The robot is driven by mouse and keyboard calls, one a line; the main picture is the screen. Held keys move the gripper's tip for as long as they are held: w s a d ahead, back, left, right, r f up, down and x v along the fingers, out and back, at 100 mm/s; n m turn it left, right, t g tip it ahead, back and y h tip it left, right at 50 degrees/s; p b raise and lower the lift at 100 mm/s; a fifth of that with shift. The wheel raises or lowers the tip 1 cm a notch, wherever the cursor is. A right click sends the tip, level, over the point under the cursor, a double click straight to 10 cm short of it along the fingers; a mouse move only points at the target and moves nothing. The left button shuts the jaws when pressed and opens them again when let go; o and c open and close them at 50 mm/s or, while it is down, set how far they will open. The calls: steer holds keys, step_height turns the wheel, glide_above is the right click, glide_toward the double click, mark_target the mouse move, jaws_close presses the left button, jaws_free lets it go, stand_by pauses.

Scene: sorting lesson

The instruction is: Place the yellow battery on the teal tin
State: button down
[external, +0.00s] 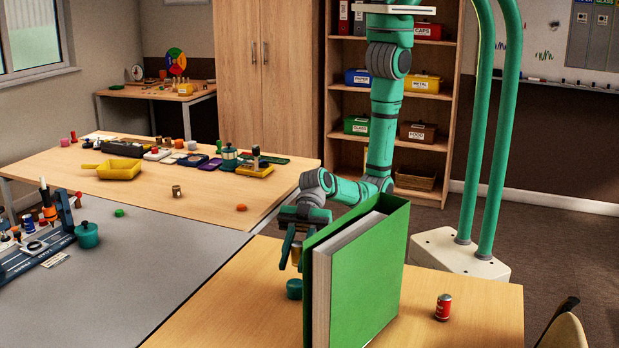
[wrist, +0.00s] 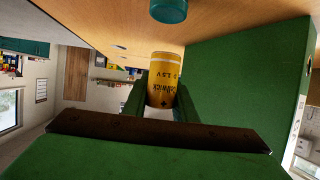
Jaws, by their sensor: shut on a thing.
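The yellow battery (wrist: 164,84) is between the fingers of my gripper (wrist: 160,103) in the wrist view, its lettering upside down there. In the external view the battery (external: 296,254) shows between the fingers of my gripper (external: 292,252), above the near wooden table. The teal tin (external: 294,289) stands on that table below my gripper, partly hidden by the green binder. In the wrist view the tin (wrist: 168,11) is at the top edge, cut off by the frame and apart from the battery in the picture.
A large green binder (external: 365,275) stands upright close to the right of my gripper. A red can (external: 443,307) stands right of it. Another teal pot (external: 87,235) is on the grey table at left. The near table's wood left of the tin is clear.

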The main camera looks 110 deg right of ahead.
steer(key=shift+w+a+f, duration=0.1)
steer(key=shift+w+f, duration=0.1)
steer(key=shift+f, duration=0.55)
steer(key=shift+w+a+f, duration=0.15)
steer(key=shift+f, duration=0.65)
steer(key=shift+w+a+f, duration=0.1)
steer(key=shift+w+f, duration=0.1)
steer(key=shift+f, duration=0.55)
steer(key=c, duration=1.4)
jaws_free()
steer(key=shift+f, duration=0.15)
steer(key=shift+c, duration=0.2)
steer(key=v, duration=1.2)
steer(key=shift+r, duration=0.2)
